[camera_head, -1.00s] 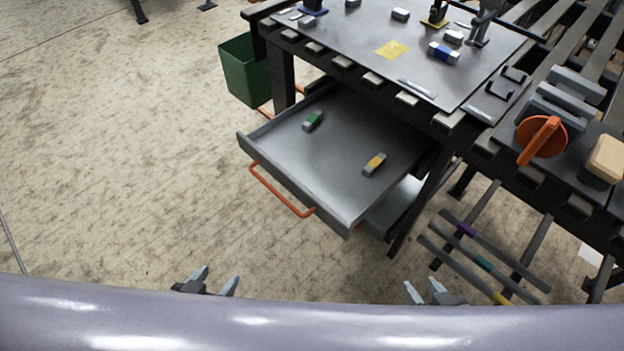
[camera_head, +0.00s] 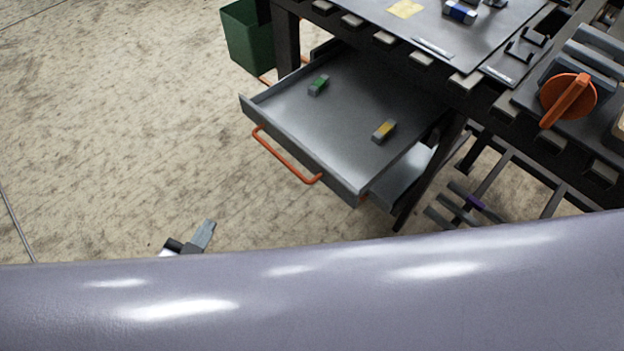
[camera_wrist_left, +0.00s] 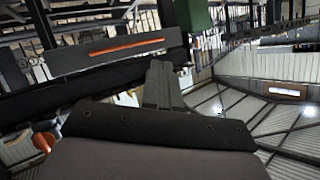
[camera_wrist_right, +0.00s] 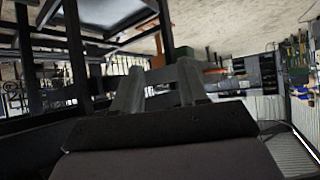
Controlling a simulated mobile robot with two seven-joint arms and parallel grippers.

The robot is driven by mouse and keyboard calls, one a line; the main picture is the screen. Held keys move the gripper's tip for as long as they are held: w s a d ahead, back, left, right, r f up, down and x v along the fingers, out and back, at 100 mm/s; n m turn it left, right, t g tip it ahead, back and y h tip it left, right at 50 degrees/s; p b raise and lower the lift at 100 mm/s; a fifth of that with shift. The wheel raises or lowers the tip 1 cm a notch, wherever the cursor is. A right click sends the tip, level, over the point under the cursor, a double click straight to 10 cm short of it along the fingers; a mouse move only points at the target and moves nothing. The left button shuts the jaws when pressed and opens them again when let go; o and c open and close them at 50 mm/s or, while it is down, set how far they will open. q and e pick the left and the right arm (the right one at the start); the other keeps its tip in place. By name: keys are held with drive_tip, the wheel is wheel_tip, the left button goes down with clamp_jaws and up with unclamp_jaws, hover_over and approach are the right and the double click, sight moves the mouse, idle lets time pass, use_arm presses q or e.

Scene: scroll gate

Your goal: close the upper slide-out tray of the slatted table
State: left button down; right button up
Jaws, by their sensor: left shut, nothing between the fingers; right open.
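The upper slide-out tray (camera_head: 335,120) is pulled out from the slatted table (camera_head: 440,85). Its orange bar handle (camera_head: 285,157) faces the lower left. A green-marked block (camera_head: 318,85) and a yellow-marked block (camera_head: 384,130) lie in the tray. In the left wrist view the tray front and its orange handle (camera_wrist_left: 126,46) show beyond the fingers. My left gripper (camera_head: 207,232) is shut and empty, apart from the handle, below and left of it. My right gripper (camera_wrist_right: 157,88) is open and empty in its wrist view; it is hidden in the head view.
A lower tray (camera_head: 405,180) shows partly under the upper one. A green bin (camera_head: 247,36) stands behind the tray at the left. An orange rotary handle (camera_head: 568,99) is on the tabletop at the right. The floor left of the tray is clear.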

use_arm(q)
drive_tip(key=w+d+f+m+t+h+b, duration=0.1)
drive_tip(key=w+d+m+h+b, duration=0.45)
drive_tip(key=m, duration=0.65)
drive_tip(key=m+g+h+b, duration=0.3)
drive_tip(key=m+h+b, duration=0.15)
drive_tip(key=m, duration=0.45)
approach(328, 172)
drive_tip(key=shift+h, duration=0.3)
drive_tip(key=x, duration=0.5)
drive_tip(key=shift+w+d+f, duration=0.2)
drive_tip(key=shift+w+f, duration=0.05)
drive_tip(key=shift+w+d, duration=0.4)
drive_tip(key=shift+d, duration=0.1)
drive_tip(key=shift+n, duration=0.3)
